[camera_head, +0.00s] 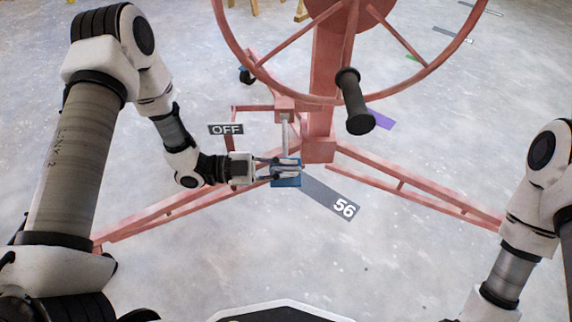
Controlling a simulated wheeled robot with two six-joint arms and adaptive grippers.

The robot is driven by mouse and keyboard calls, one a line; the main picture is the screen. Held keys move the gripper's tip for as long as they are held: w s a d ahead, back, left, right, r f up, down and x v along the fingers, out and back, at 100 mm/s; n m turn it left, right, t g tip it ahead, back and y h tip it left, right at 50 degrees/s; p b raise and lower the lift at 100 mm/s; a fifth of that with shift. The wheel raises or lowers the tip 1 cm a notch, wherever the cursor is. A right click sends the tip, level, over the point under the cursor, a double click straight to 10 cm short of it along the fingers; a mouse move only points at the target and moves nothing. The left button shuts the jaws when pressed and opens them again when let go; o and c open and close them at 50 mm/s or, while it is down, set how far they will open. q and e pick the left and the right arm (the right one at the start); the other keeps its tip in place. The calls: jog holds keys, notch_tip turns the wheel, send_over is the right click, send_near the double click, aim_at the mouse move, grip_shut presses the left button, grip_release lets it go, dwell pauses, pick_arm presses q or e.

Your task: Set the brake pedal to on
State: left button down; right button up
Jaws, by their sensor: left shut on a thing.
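The brake pedal (287,181) is a blue block at the end of a grey lever (285,135), low in front of the red panel lift (323,80). My left gripper (287,169) reaches in from the left and is shut on the blue pedal, its fingers lying across the top of it. A dark label reading OFF (226,129) shows left of the lever. My right arm comes in at the right edge, but its gripper is out of view.
A red wheel with a black handle (355,102) hangs above and right of the pedal. Red legs (420,185) spread low to both sides. A grey strip marked 56 (343,208) is right of the pedal. The concrete floor in front is clear.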

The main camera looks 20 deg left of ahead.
pick_arm(q)
jog(key=shift+f, duration=0.15)
jog(key=c, duration=1.2)
grip_release()
jog(key=shift+c, duration=0.2)
jog(key=v, duration=1.2)
